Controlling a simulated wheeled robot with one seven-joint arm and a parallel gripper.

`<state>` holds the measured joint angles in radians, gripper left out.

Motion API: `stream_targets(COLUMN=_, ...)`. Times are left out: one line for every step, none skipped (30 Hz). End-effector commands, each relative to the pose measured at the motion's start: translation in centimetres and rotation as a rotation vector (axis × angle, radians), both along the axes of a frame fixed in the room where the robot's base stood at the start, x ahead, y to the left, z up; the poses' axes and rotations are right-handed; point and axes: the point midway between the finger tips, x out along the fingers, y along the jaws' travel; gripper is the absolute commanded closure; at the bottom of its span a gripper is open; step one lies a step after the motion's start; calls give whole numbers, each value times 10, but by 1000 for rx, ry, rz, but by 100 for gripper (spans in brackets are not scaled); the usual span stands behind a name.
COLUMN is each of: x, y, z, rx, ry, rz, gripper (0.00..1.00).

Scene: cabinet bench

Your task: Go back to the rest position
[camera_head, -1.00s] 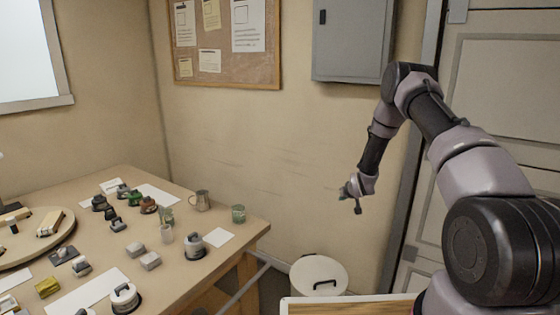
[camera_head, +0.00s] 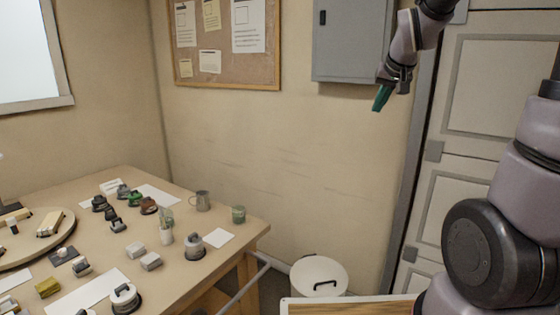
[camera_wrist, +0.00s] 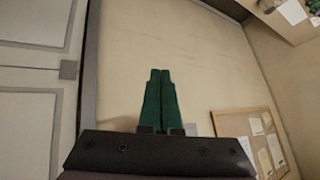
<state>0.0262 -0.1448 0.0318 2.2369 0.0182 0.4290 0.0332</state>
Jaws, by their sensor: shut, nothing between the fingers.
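My gripper (camera_head: 380,103) is raised high at the upper right in the head view, in front of the lower edge of the grey wall cabinet. Its green fingers point down and a little left. In the wrist view my gripper (camera_wrist: 160,75) shows its two green fingers side by side and touching at the tips. Nothing is between them. It is apart from every object, well above and to the right of the bench.
The bench (camera_head: 215,262) at lower left carries mugs, blocks, papers and a round board (camera_head: 30,250). A white bin (camera_head: 319,277) stands on the floor. A grey cabinet (camera_head: 350,40) and a cork board (camera_head: 225,75) hang on the wall. A door (camera_head: 490,90) is at right.

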Motion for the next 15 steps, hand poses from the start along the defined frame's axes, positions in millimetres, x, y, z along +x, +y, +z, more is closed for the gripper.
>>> stream_targets(x=-24, y=2, z=13, rx=15, ry=-2, rz=-7, gripper=100)
stream_targets(x=-38, y=3, z=18, rx=26, ry=3, rz=-12, gripper=100)
stream_targets(x=-57, y=5, z=24, rx=40, ry=9, rz=-17, gripper=100)
stream_targets(x=-71, y=6, z=27, rx=51, ry=14, rz=-22, gripper=100)
stream_targets(x=-86, y=7, z=30, rx=63, ry=19, rz=-27, gripper=100)
stream_targets(x=-105, y=9, z=34, rx=78, ry=26, rz=-32, gripper=100)
stream_targets(x=-118, y=10, z=36, rx=91, ry=30, rz=-36, gripper=100)
stream_targets(x=-131, y=12, z=36, rx=102, ry=36, rz=-39, gripper=100)
stream_targets(x=-148, y=13, z=38, rx=117, ry=42, rz=-43, gripper=100)
stream_targets(x=-160, y=15, z=38, rx=129, ry=47, rz=-45, gripper=100)
stream_targets(x=-170, y=16, z=38, rx=139, ry=50, rz=-47, gripper=100)
stream_targets(x=-184, y=18, z=37, rx=150, ry=56, rz=-49, gripper=100)
stream_targets(x=-192, y=19, z=37, rx=160, ry=61, rz=-50, gripper=100)
stream_targets(x=-199, y=20, z=36, rx=167, ry=64, rz=-50, gripper=100)
stream_targets(x=-208, y=21, z=35, rx=175, ry=69, rz=-51, gripper=100)
